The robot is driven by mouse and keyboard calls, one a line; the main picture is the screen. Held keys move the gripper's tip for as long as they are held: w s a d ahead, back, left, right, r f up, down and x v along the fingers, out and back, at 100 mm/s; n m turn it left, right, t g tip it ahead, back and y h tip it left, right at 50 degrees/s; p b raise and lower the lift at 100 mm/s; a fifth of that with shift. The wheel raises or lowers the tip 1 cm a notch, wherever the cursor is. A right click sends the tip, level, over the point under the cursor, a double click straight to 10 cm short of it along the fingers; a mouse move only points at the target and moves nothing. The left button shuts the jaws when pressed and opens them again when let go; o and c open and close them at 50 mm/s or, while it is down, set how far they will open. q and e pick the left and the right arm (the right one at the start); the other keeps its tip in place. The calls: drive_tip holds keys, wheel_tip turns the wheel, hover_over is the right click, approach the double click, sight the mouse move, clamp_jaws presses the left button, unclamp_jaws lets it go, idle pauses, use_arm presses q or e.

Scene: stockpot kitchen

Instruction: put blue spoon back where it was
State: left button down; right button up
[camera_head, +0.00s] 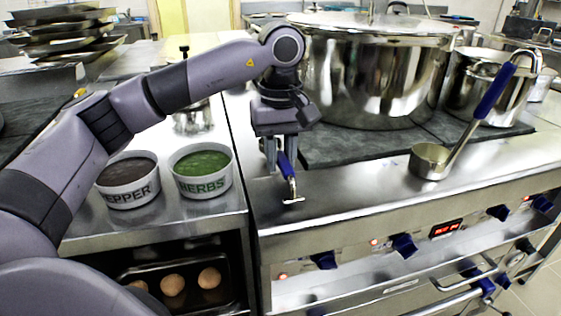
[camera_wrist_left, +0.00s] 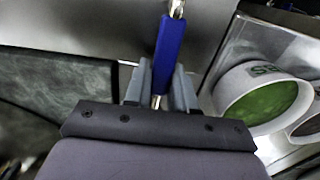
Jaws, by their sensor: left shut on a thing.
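My left gripper (camera_head: 279,152) is shut on the blue handle of the blue spoon (camera_head: 286,166), above the left front of the stove. The spoon hangs down, its metal end low, close to the steel front ledge; I cannot tell whether it touches. In the left wrist view the blue handle (camera_wrist_left: 168,55) sits between the two fingers (camera_wrist_left: 160,85). The bowl labelled HERBS (camera_head: 202,170) and the bowl labelled PEPPER (camera_head: 128,180) stand on the steel counter left of the gripper. My right gripper is not in view.
A large lidded stockpot (camera_head: 375,80) stands behind the gripper on the stove. A ladle (camera_head: 432,160) with a blue handle rests on the ledge at right, near a smaller pot (camera_head: 485,90). The front ledge (camera_head: 350,182) between spoon and ladle is clear.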

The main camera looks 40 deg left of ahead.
sight(280, 155)
use_arm(q)
drive_tip(key=shift+f, duration=0.45)
drive_tip(key=c, duration=0.9)
unclamp_jaws()
drive_tip(key=shift+c, duration=0.2)
wheel_tip(280, 155, up, 12)
drive_tip(key=p, duration=0.3)
